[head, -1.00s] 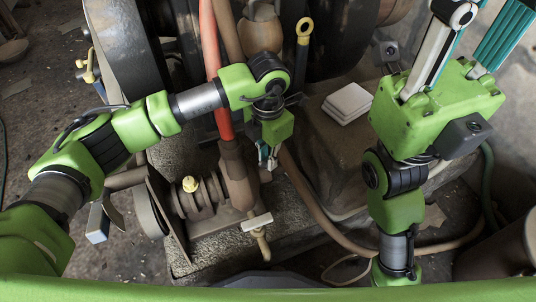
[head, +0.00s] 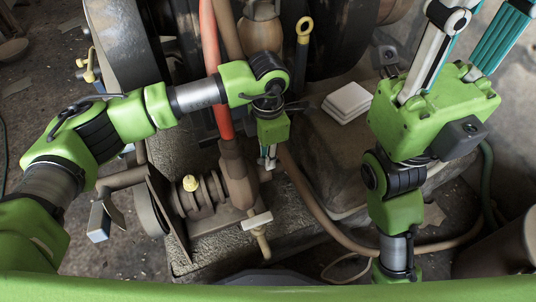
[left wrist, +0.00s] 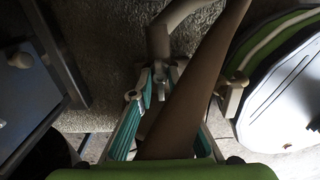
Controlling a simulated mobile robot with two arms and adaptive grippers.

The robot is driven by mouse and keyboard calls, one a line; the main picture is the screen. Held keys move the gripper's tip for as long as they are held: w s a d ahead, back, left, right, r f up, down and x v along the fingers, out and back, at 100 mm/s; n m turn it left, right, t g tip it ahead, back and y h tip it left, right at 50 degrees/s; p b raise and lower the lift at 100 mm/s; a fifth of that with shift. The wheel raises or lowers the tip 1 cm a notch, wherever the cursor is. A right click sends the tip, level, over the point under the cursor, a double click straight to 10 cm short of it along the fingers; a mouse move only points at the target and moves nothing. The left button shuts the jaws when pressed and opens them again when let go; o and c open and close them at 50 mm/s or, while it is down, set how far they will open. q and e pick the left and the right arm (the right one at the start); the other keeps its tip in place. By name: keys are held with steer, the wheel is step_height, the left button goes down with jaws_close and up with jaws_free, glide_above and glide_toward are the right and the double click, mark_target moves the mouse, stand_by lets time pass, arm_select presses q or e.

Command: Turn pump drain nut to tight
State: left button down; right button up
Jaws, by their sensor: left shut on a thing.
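My left gripper (head: 268,164) points down beside the rusty pump body (head: 237,175) in the head view. In the left wrist view its teal fingers (left wrist: 163,76) close at their tips on a small greyish part at the end of a pipe, which I take to be the pump drain nut (left wrist: 159,73). The fingertips mostly hide the nut in the head view. A brown hose crosses in front of part of the right finger in the wrist view. My right gripper (head: 475,40) points up at the upper right, its tips cut off by the frame edge.
A red hose (head: 208,60) rises from the pump. A yellow-capped nut (head: 190,183) and a tap with a pale handle (head: 257,221) are close by. A brown hose (head: 310,200) runs past the gripper. White pads (head: 347,102) lie on the block to the right.

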arm_select(q)
steer(key=c, duration=1.9)
jaws_free()
step_height(320, 180, up, 12)
